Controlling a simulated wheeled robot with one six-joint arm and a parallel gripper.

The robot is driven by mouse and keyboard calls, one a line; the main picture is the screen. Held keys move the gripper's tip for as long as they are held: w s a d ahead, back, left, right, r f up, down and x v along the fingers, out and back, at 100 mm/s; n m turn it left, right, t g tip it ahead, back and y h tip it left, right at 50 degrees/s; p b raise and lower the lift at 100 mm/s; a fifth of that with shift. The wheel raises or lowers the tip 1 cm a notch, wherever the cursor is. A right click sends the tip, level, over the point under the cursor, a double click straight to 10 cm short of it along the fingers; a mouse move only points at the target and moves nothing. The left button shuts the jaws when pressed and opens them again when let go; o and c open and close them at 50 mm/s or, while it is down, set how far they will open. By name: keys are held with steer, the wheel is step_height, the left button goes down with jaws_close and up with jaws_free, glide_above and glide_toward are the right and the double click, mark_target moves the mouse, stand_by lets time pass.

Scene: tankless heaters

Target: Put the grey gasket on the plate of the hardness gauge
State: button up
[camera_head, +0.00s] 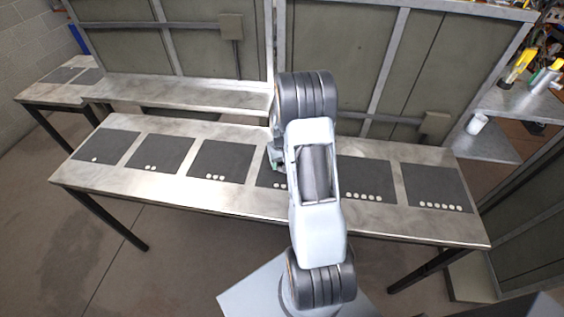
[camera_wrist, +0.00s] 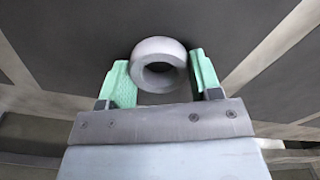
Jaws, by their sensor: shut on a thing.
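In the wrist view, my gripper (camera_wrist: 160,82) has two green fingers, one on each side of a grey ring, the gasket (camera_wrist: 158,48). The gripper is shut on the gasket, and the ring's round hole faces the camera. Behind the gasket is a dark mat surface; I cannot tell whether the gasket touches it. The gasket is hidden in that view. I see no hardness gauge in either view.
A long metal table (camera_head: 122,178) carries a row of dark mats marked with white dots, such as the third mat (camera_head: 215,157). The mats in sight look bare. A panelled wall (camera_head: 340,45) stands behind. A side shelf at right holds a white cup (camera_head: 477,124) and tools.

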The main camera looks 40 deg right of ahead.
steer(key=shift+f, duration=0.1)
steer(key=shift+f, duration=0.15)
steer(key=o, duration=1)
